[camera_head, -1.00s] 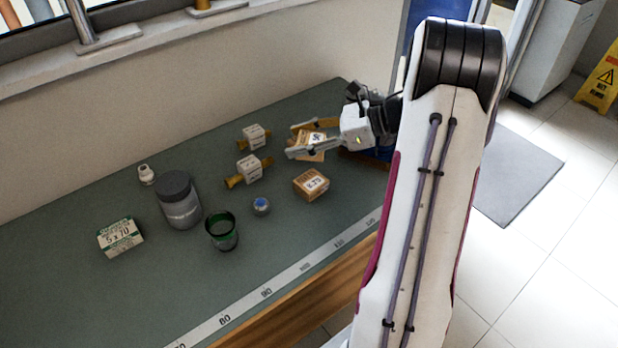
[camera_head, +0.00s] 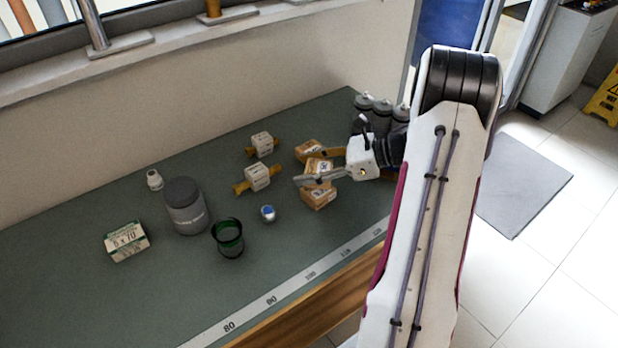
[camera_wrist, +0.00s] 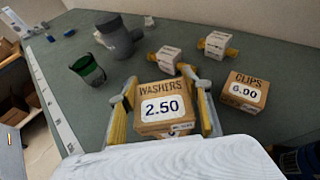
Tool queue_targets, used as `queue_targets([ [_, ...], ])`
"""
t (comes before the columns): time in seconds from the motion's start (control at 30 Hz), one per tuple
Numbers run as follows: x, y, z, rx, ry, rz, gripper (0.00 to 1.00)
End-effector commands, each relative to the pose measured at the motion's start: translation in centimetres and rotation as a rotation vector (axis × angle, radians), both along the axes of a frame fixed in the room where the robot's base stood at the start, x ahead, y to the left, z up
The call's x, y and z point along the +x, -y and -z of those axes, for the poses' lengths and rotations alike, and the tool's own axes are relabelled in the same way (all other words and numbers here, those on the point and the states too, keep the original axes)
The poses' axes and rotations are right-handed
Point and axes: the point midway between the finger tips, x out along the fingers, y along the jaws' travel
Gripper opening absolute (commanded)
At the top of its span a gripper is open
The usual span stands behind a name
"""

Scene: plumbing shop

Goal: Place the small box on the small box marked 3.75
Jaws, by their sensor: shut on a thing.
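My gripper (camera_head: 316,168) is shut on a small brown box (camera_head: 320,166). In the wrist view the held box (camera_wrist: 164,107) reads "WASHERS 2.50" and sits between the two fingers (camera_wrist: 158,79). A second small brown box (camera_head: 318,198) shows just below the held one in the head view; its price is mostly hidden by a finger and the held box. A little of a box (camera_wrist: 182,130) shows under the held one in the wrist view. Whether the two touch I cannot tell. A box reading "CLIPS 6.00" (camera_wrist: 244,91) stands beside them, also in the head view (camera_head: 308,149).
A blue-topped knob (camera_head: 268,213), green cup (camera_head: 229,238), grey jar (camera_head: 187,207), white bottle (camera_head: 154,180) and a "6 x 70" box (camera_head: 126,241) are farther left. Dark bottles (camera_head: 381,112) stand behind my gripper.

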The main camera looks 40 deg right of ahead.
Motion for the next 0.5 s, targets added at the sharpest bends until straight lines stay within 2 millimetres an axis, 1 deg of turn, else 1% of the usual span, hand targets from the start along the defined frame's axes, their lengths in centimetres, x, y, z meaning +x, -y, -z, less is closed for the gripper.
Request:
queue_targets([
  [0.13, 0.0, 0.0, 1.0, 0.001, -0.001, 0.000, 0.26],
  [0.33, 0.0, 0.0, 2.9, 0.001, -0.001, 0.001, 0.26],
  [0.5, 0.0, 0.0, 3.6, 0.000, 0.000, 0.000, 0.26],
])
